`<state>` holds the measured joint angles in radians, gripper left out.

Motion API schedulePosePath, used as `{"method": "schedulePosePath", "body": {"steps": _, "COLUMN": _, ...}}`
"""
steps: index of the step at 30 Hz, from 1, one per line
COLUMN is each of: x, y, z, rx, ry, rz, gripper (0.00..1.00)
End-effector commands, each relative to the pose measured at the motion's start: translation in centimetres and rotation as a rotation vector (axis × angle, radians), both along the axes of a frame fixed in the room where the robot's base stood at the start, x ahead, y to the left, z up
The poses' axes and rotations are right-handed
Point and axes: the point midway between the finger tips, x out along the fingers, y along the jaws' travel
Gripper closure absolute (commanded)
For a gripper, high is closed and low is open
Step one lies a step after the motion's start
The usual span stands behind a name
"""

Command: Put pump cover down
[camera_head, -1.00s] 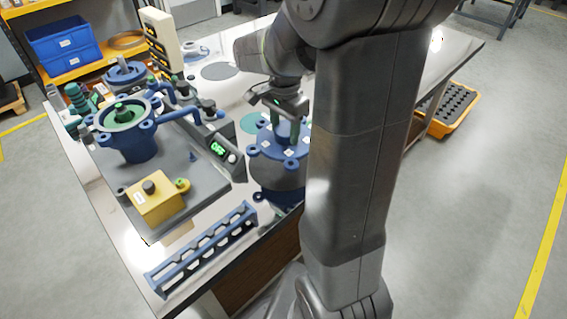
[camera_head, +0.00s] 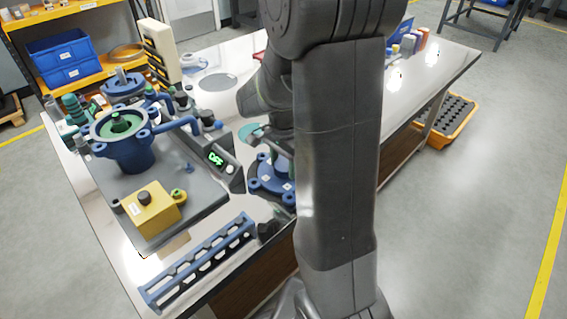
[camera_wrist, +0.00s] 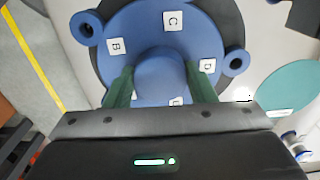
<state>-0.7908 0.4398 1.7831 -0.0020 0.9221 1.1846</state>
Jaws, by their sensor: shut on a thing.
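The pump cover is a blue round disc (camera_wrist: 145,35) with eared bolt holes, white letter labels and a central knob. In the wrist view, the two green fingers of my gripper (camera_wrist: 160,85) are shut on either side of the knob. In the head view, the cover (camera_head: 264,183) is near the table's front edge, partly hidden by my arm. A dark round shape shows beneath the cover; I cannot tell whether they touch.
A green disc (camera_head: 250,133) lies on the table (camera_head: 225,102) just behind the cover. A blue slotted rack (camera_head: 200,262) lies to the front left. A grey test plate (camera_head: 205,190) carries a blue pump housing (camera_head: 127,150), a yellow box (camera_head: 152,208) and a display unit.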

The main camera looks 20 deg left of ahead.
Motion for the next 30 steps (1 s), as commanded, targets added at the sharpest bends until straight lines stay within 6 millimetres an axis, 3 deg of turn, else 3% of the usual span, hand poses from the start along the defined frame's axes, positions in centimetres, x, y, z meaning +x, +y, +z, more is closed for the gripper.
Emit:
{"method": "schedulePosePath", "body": {"steps": 2, "x": 0.0, "y": 0.0, "z": -0.3, "rx": 0.001, "ry": -0.001, "rz": 0.000, "gripper": 0.95}}
{"method": "schedulePosePath", "body": {"steps": 3, "x": 0.0, "y": 0.0, "z": -0.2, "rx": 0.000, "ry": 0.000, "rz": 0.000, "gripper": 0.44}}
{"method": "schedulePosePath", "body": {"steps": 6, "x": 0.0, "y": 0.0, "z": -0.2, "rx": 0.000, "ry": 0.000, "rz": 0.000, "gripper": 0.28}}
{"method": "schedulePosePath", "body": {"steps": 17, "x": 0.0, "y": 0.0, "z": 0.4, "rx": 0.001, "ry": -0.001, "rz": 0.000, "gripper": 0.28}}
{"method": "schedulePosePath", "body": {"steps": 30, "x": 0.1, "y": 0.1, "z": 9.1, "rx": 0.004, "ry": -0.004, "rz": 0.000, "gripper": 0.28}}
